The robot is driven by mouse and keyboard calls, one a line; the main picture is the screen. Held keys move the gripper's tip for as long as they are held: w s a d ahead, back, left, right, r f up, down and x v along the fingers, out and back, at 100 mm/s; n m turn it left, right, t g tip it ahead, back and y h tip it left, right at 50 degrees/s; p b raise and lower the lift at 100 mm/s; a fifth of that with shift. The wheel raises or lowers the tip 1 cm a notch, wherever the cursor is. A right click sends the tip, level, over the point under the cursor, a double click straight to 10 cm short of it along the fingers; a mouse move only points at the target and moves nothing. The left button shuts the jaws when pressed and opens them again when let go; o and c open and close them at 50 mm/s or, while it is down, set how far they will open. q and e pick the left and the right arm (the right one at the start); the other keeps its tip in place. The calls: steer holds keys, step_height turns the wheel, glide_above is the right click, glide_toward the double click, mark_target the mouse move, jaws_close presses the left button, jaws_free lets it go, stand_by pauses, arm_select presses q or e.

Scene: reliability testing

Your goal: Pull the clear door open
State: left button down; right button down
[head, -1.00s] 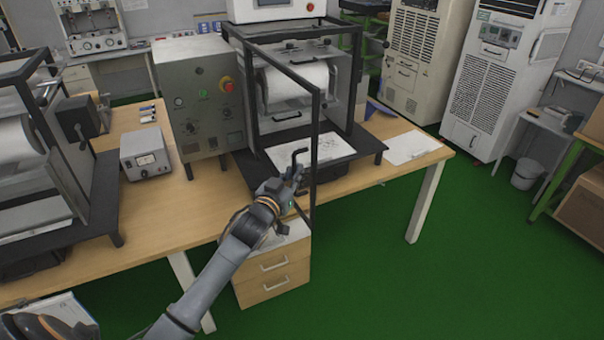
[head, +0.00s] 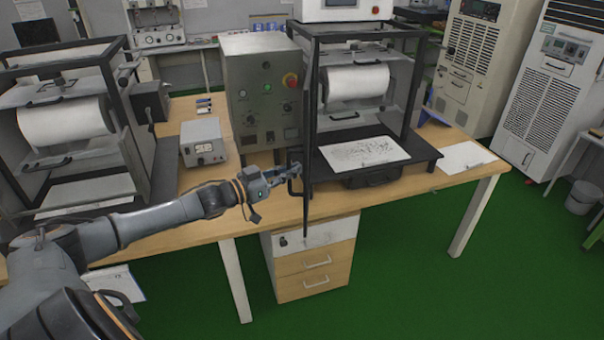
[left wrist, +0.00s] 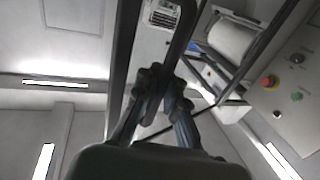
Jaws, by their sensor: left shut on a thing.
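The clear door (head: 306,205) of the test machine stands swung out from the cabinet and is seen almost edge-on in the head view, as a narrow dark frame. Its dark handle (head: 292,184) sticks out to the left. My left gripper (head: 294,171) is shut on the handle; in the left wrist view, the fingertips (left wrist: 163,84) close around the dark handle bar (left wrist: 181,40). The cabinet (head: 412,75) behind is open at the front, with a white roll (head: 357,84) inside. My right gripper is not in view.
A grey control box (head: 262,88) with a red button and a small meter box (head: 202,142) stand left of the door. A second machine (head: 65,122) is at far left. Drawers (head: 318,262) sit below the table edge. Green floor is clear in front.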

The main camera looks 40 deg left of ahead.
arm_select(q)
steer(key=shift+s+a+f+h, duration=0.15)
steer(key=shift+s+f+h, duration=0.15)
steer(key=shift+f, duration=0.05)
steer(key=c, duration=1.6)
jaws_free()
steer(key=shift+s, duration=0.1)
steer(key=shift+o, duration=0.9)
steer(key=shift+s+r, duration=0.15)
steer(key=shift+r, duration=0.1)
steer(key=shift+a, duration=0.1)
